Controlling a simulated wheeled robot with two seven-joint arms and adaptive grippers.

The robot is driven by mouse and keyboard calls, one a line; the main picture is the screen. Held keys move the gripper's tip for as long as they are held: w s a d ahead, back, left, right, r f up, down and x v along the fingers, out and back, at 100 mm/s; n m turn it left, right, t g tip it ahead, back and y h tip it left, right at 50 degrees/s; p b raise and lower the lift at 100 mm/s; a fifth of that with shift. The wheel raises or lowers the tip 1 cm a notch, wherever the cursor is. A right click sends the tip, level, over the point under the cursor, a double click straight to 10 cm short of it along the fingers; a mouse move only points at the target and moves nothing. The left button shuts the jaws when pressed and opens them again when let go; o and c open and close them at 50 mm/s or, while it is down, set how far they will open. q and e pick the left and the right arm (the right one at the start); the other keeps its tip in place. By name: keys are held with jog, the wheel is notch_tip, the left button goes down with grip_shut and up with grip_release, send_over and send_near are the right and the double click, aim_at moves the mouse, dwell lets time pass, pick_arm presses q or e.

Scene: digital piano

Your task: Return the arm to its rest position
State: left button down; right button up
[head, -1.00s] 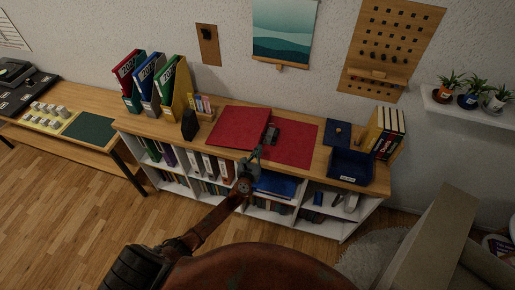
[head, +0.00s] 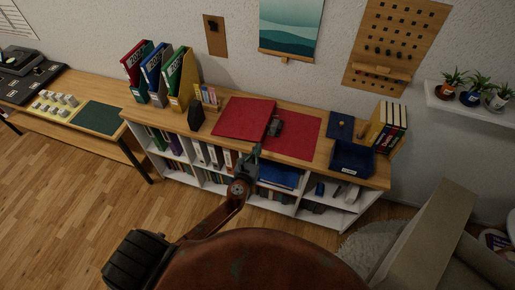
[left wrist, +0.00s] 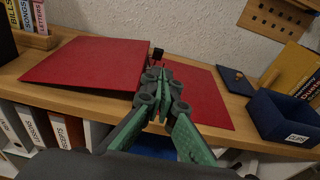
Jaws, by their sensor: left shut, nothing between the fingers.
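My left gripper (head: 254,152) is in front of the front edge of the wooden shelf top (head: 222,138), just below the red folder (head: 243,117). In the left wrist view my left gripper (left wrist: 163,78) shows its green-grey fingers closed together with nothing between them. The red folder (left wrist: 85,68) lies left of the fingertips, and a red mat (left wrist: 205,98) lies to their right. My right gripper is in neither view.
A dark blue tray (head: 352,158) stands at the right end of the shelf top. Binders (head: 162,72) stand at the left. A small dark object (head: 276,127) lies beside the folder. Wood floor (head: 75,190) is clear at left.

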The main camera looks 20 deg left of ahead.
pick_arm(q)
jog(key=s+a+f+n+g+b, duration=0.3)
jog(key=s+f+n, duration=0.3)
jog(key=f, duration=0.8)
jog(key=s+a+f+n+g+b, duration=0.25)
jog(key=s+f+n, duration=0.4)
jog(key=f, duration=0.85)
jog(key=s+a+f+n+g+b, duration=0.3)
jog(key=s+f, duration=0.5)
jog(key=f, duration=0.6)
jog(key=s+d+f+n+g+b, duration=0.1)
jog(key=s+f+n, duration=0.5)
jog(key=s, duration=0.6)
jog(key=s+d+f+n+g+h+b, duration=0.1)
jog(key=s+f+n+g+b, duration=0.2)
jog(key=s+f, duration=0.7)
jog(key=s+d+f+n+g+b, duration=0.1)
jog(key=s+f+n+g+b, duration=0.1)
jog(key=s+f+n, duration=0.6)
jog(key=s, duration=0.7)
jog(key=shift+d+n+h, duration=0.35)
jog(key=shift+d+h, duration=0.05)
jog(key=shift+f, duration=0.1)
